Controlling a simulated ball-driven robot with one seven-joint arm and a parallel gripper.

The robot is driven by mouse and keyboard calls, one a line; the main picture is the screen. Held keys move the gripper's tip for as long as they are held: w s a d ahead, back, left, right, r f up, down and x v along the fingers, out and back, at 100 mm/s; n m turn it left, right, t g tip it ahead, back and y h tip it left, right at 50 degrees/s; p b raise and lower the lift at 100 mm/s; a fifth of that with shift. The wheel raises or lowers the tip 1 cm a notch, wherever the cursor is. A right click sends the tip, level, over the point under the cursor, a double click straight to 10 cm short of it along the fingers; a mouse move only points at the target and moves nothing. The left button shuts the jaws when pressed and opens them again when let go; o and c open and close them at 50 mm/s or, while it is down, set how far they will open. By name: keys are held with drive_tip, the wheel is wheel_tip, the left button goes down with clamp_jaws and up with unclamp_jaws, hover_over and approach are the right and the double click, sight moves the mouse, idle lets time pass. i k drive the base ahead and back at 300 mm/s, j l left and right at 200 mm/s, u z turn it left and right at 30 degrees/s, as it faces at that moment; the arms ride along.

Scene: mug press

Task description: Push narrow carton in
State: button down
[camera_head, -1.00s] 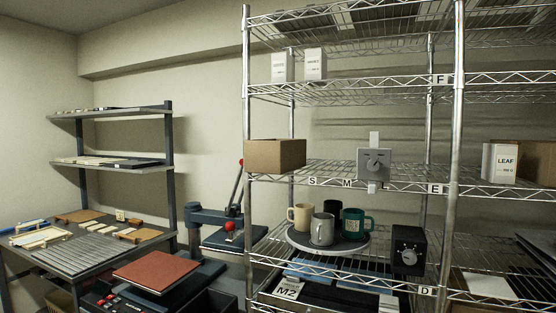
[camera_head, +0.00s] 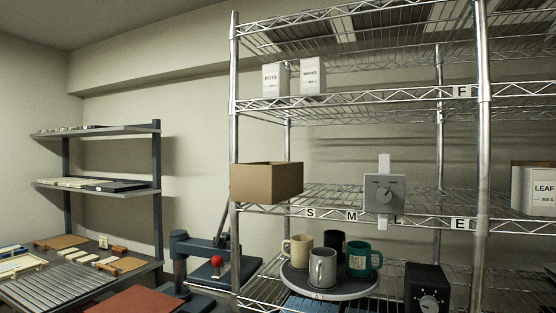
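Two white cartons stand side by side near the left end of the wire shelf labelled F: the DOTS carton (camera_head: 275,80) and, to its right, the WAVES carton (camera_head: 312,77). A white LEAF carton (camera_head: 543,192) stands at the far right of the shelf labelled E, cut by the picture edge. I cannot tell for sure which of them is the narrow carton. My gripper is not in view.
A brown box (camera_head: 266,184) and a grey dial unit (camera_head: 384,193) are on shelf E. Below, several mugs stand on a round tray (camera_head: 332,289) beside a black dial box (camera_head: 427,290). Shelf F looks clear right of the cartons. A lever press (camera_head: 207,262) stands left of the rack.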

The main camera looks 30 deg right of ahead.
sight(263, 182)
drive_tip(key=i+j+z, duration=0.15)
drive_tip(key=j, duration=0.15)
drive_tip(key=i+j+z, duration=0.3)
drive_tip(key=j, duration=0.3)
drive_tip(key=i+j+z, duration=0.15)
drive_tip(key=j, duration=0.2)
